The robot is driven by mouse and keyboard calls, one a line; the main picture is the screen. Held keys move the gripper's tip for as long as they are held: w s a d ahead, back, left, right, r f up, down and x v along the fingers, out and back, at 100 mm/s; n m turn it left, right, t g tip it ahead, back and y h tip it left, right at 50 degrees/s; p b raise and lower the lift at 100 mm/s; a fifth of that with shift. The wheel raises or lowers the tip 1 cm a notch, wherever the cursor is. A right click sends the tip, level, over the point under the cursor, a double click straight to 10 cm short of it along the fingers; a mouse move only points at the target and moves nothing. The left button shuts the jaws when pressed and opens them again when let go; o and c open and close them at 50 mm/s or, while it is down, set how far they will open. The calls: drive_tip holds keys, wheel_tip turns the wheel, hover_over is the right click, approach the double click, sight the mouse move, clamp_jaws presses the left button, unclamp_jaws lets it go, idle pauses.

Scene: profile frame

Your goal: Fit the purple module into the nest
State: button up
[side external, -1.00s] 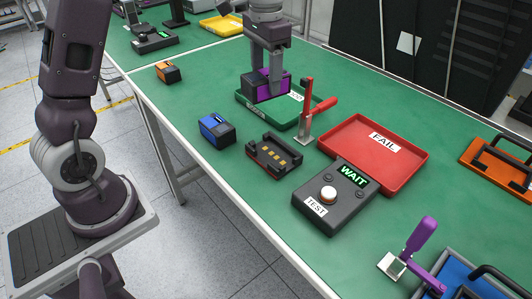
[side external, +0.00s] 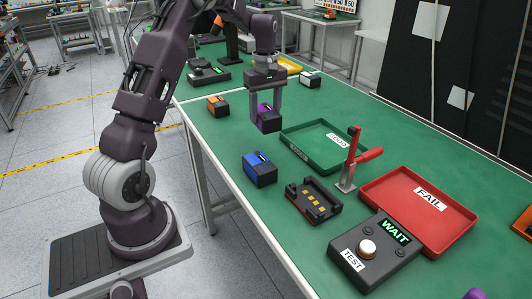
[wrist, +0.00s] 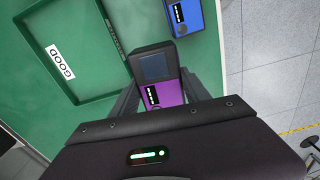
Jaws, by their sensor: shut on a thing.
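The purple module (side external: 268,119), with a dark top, is between the fingers of my gripper (side external: 267,108) in the side view. My gripper is shut on it and holds it near the left back corner of the green tray. Whether it clears the table is hard to tell. The nest (side external: 318,198) is a dark cradle with yellow contacts, empty, nearer the camera than my gripper. The nest is not in the wrist view.
A blue module (side external: 260,169) stands left of the nest, an orange module (side external: 218,106) farther back. The green GOOD tray (side external: 300,158), a red-handled clamp (side external: 350,165), the red FAIL tray (side external: 390,205) and the test box reading WAIT (side external: 375,255) are near the nest.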

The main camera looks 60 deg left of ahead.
wheel_tip(320, 180, down, 10)
drive_tip(key=shift+r, duration=0.2)
drive_tip(key=shift+f, duration=0.15)
drive_tip(key=o, duration=1.6)
drive_tip(key=shift+c, duration=0.2)
